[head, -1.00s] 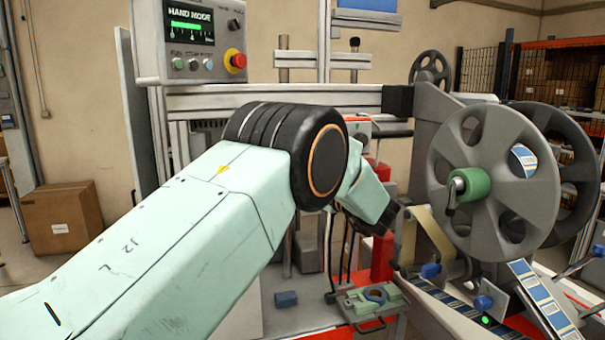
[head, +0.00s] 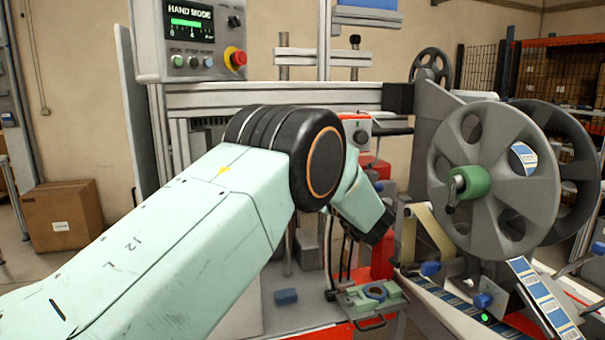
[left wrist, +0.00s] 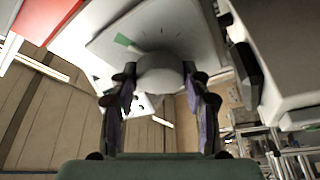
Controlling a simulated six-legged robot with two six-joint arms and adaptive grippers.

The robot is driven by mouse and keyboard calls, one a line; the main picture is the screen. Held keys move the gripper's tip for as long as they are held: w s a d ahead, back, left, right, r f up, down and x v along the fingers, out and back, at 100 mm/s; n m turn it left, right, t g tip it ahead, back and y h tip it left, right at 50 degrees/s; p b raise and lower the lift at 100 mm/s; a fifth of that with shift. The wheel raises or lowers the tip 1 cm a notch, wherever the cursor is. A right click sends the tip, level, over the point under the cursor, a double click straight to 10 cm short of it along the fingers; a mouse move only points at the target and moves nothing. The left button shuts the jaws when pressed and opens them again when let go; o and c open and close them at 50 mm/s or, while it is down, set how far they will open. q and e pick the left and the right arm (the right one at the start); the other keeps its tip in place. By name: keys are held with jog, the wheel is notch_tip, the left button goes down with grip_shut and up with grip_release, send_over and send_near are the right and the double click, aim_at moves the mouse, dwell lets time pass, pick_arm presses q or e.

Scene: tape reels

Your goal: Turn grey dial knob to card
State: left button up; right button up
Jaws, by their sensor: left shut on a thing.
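The grey dial knob (left wrist: 160,68) shows in the left wrist view as a round grey knob on a pale plate (left wrist: 112,48) with thin tick marks and a green patch (left wrist: 124,40). My left gripper (left wrist: 160,82) has one finger on each side of the knob and is shut on it. In the head view my left gripper (head: 380,228) is a dark shape at the end of my pale green arm; the knob cannot be made out there. A white piece with dark spots (left wrist: 146,104) shows below the knob; I cannot tell whether it is the card. My right gripper is out of view.
A large grey reel (head: 500,225) with a green hub stands right of my left gripper. A control box (head: 190,40) with a red button hangs upper left.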

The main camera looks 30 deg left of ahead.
pick_arm(q)
jog(key=o, duration=1.2)
jog(key=shift+c, duration=0.2)
jog(key=shift+d, duration=0.1)
jog(key=v, duration=1.1)
jog(key=shift+s+d+f, duration=0.15)
jog(key=shift+d+f, duration=0.05)
jog(key=shift+d, duration=0.15)
